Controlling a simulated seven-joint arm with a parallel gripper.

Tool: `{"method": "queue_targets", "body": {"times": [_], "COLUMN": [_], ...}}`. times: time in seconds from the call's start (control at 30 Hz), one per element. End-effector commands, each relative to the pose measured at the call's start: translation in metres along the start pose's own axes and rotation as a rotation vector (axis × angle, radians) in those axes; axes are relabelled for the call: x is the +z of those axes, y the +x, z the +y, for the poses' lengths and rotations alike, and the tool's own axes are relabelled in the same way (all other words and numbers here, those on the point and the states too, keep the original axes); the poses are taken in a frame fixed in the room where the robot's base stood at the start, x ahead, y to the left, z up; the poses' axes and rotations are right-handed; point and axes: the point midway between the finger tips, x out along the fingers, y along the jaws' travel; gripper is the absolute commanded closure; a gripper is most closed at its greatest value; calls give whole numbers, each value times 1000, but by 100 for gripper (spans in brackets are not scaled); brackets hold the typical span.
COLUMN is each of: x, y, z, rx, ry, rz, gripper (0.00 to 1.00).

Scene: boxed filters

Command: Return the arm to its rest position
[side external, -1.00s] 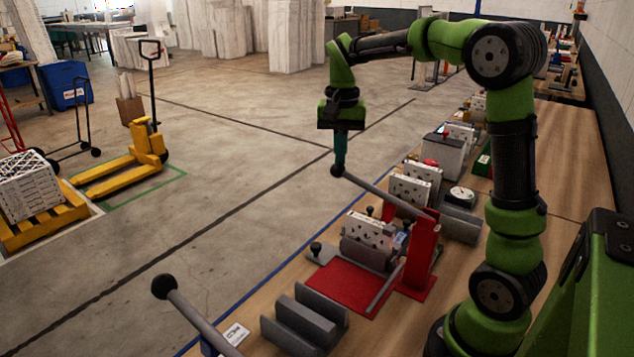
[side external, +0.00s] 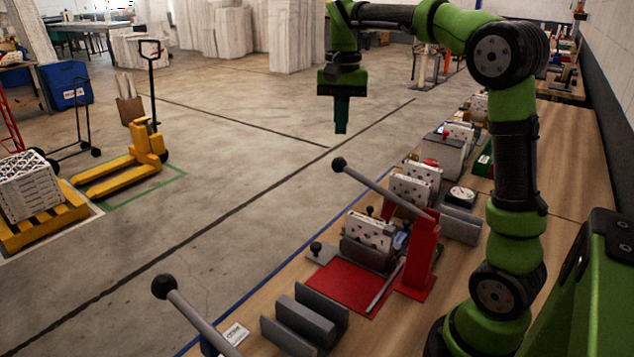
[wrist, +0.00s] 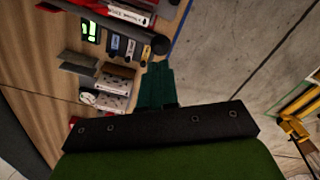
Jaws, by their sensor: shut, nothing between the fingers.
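My green arm reaches out over the bench with my gripper (side external: 341,130) pointing down, shut and empty. It hangs above and apart from the black ball knob (side external: 338,164) of a grey lever on the red press stand (side external: 420,253). In the wrist view my gripper's dark green fingers (wrist: 157,72) are together with nothing between them. The same ball knob (wrist: 161,45) shows just beyond the fingertips in that view. A white boxed filter (side external: 369,232) stands in the grey holder on the red base plate (side external: 345,287).
A second lever with a black knob (side external: 164,287) rises at the front left. A grey slotted block (side external: 304,318) stands on the bench. More white filters (side external: 410,189) and a round gauge (side external: 461,195) stand farther back. The air left of my gripper is clear.

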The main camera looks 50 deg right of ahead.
Motion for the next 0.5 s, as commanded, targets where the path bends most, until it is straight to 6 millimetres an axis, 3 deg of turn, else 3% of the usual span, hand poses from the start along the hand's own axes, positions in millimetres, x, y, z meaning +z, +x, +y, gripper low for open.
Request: {"method": "queue_targets", "body": {"times": [0.27, 0.37, 0.5], "x": [-4, -5, 24], "y": [0, 16, 30], "z": [-1, -3, -3], "rx": [-5, -15, -99], "ry": [-18, -73, -221], "rz": [18, 33, 81], "gripper": [100, 100, 100]}}
